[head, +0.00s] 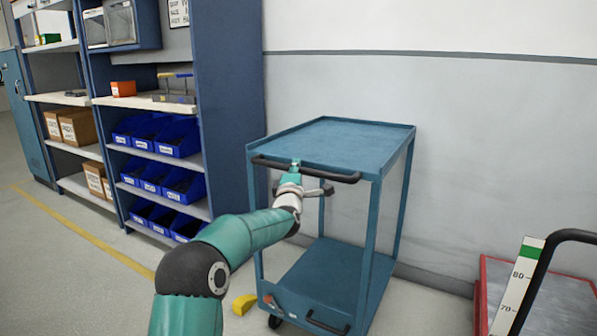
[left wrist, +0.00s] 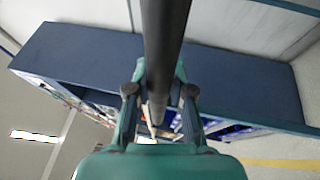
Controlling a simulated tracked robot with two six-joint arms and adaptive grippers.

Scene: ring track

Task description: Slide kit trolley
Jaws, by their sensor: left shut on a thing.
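The blue kit trolley (head: 330,138) stands against the grey wall in the head view, with a bare top shelf and a bare lower shelf (head: 330,270). A dark handle bar (head: 335,176) runs along its near upper edge. My left gripper (head: 297,170) is at this bar, left of its middle, and is shut on it. In the left wrist view the dark handle bar (left wrist: 163,50) passes between the two fingers of my left gripper (left wrist: 160,97). My right gripper does not show.
A blue shelf unit (head: 228,80) with blue bins (head: 178,137) stands left of the trolley. A yellow wedge (head: 244,304) lies on the floor by the trolley's near left wheel. A red-edged platform (head: 560,300) with a height scale (head: 517,285) is at the right. Open floor lies at the left.

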